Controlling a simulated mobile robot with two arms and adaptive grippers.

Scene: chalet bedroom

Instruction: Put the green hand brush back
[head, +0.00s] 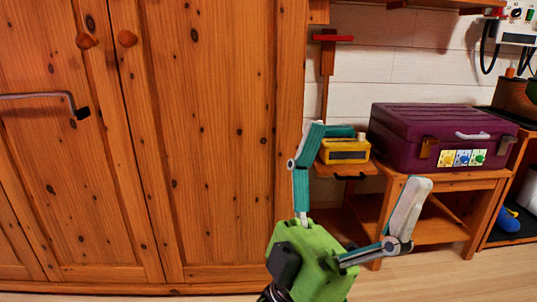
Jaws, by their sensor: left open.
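I cannot make out the green hand brush for certain. A short teal-green bar (341,131) shows beside my left gripper's upper fingertip, behind the yellow device; I cannot tell whether it is the brush or something else. My left gripper (367,155) has a bright green body and comes up from the bottom of the head view. Its two fingers are spread wide, with nothing visible between them except the shelf and device behind. My right gripper is not in view.
A wooden wardrobe (215,130) fills the left. A yellow device (345,151) sits on a small wooden shelf. A purple toolbox (430,125) stands on a wooden bench (435,230). A red-topped wooden bracket (331,38) is on the wall. A blue object (508,220) is at far right.

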